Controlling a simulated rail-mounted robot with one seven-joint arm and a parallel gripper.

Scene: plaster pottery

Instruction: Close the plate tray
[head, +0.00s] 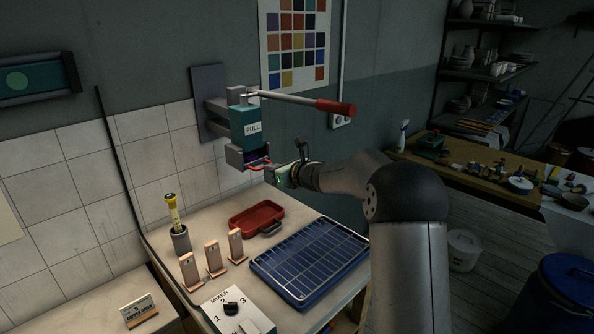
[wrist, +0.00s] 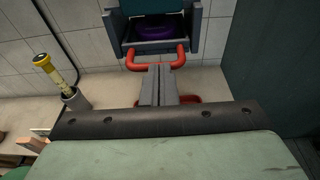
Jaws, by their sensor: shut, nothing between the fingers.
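A wall-mounted teal press (head: 245,122) labelled PULL has a grey tray (head: 235,157) low on its front, with a red handle (head: 258,166). In the wrist view the tray (wrist: 195,40) holds a round purple piece (wrist: 159,28), and the red handle (wrist: 180,57) faces me. My gripper (wrist: 160,68) is shut, its fingertips at the middle of the handle's bar. They look in contact or nearly so; I cannot tell which. In the head view my gripper (head: 272,172) is at the handle, its fingers small and partly hidden. How far out the tray stands is unclear.
The press's lever with a red grip (head: 335,107) juts right above my arm. On the table below are a red tray (head: 257,220), a blue gridded rack (head: 310,260), several small wooden stands (head: 212,259), a mixer box (head: 238,308) and a grey cup (head: 181,240) holding a yellow-topped tool.

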